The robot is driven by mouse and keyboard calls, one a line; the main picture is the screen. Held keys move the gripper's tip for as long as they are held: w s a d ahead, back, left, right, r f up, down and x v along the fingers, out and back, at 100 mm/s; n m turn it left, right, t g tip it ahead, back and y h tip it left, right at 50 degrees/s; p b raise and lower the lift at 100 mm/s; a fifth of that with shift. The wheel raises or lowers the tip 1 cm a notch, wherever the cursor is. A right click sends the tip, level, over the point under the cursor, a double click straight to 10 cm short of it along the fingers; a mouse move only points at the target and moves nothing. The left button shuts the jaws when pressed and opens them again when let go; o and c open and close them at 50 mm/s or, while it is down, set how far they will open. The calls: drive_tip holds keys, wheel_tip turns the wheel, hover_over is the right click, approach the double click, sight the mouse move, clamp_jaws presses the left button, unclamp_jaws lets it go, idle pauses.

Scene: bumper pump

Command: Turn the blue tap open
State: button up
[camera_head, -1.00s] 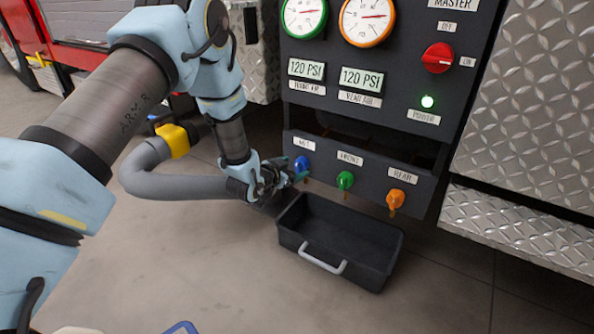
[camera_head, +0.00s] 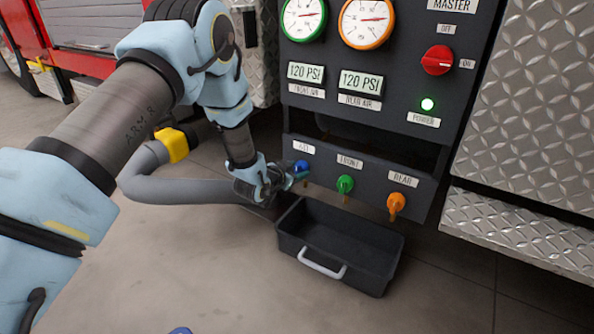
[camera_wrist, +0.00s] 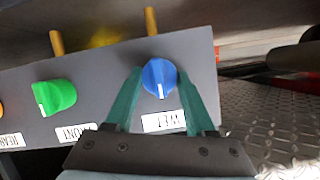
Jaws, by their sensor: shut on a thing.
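The blue tap (camera_head: 301,167) is on the lower panel under the label that reads WET in the wrist view. My gripper (camera_head: 292,177) reaches it from the left in the head view and partly hides it. In the wrist view the blue tap (camera_wrist: 160,77) sits between the two green fingers of my gripper (camera_wrist: 159,86), which are shut on it. Its white pointer line points toward the label. A brass spout (camera_wrist: 151,21) shows beyond the tap.
A green tap (camera_head: 345,184) and an orange tap (camera_head: 396,202) are on the same panel to the right. A black tray (camera_head: 322,279) with a grey handle stands on the floor below. A grey hose (camera_head: 185,190) lies behind my arm. A red master knob (camera_head: 437,59) is above.

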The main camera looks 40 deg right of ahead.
clamp_jaws()
drive_tip(key=shift+s, duration=0.1)
drive_tip(key=shift+s+f+m+t, duration=0.15)
drive_tip(key=shift+m+t, duration=0.55)
drive_tip(key=shift+m, duration=0.5)
drive_tip(key=m+t, duration=0.1)
drive_tip(key=m, duration=0.1)
drive_tip(key=m+t, duration=0.1)
drive_tip(key=shift+s+d+f+m+t+b, duration=0.1)
drive_tip(key=shift+s+m+t+b, duration=0.05)
drive_tip(key=shift+m+t+b, duration=0.2)
drive_tip(key=shift+f+m+t+h+b, duration=0.15)
drive_tip(key=shift+m+t+h+b, duration=0.45)
drive_tip(key=shift+m, duration=1.35)
drive_tip(key=shift+f+m+t+h+b, duration=0.1)
drive_tip(key=shift+m+t+h+b, duration=0.45)
drive_tip(key=shift+m, duration=1.35)
drive_tip(key=shift+y, duration=0.25)
